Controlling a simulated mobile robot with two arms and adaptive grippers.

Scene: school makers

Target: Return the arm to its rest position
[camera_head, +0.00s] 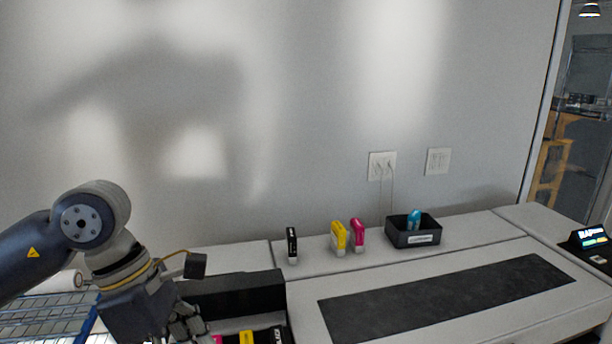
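My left arm comes in from the left, bent downward at a rounded grey joint. Its gripper (182,328) hangs low at the bottom edge, just left of a dark opening in the white machine. The fingers are partly cut off by the frame, so I cannot tell whether they are open or shut. I see nothing held in the visible part. My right arm and gripper are not in view.
A black cartridge (292,246), a yellow one (338,239) and a magenta one (358,236) stand on the white machine (300,300). A black bin (402,238) holds a cyan cartridge (413,219). Coloured cartridge tops show in the opening. The grey wall (300,90) stands behind.

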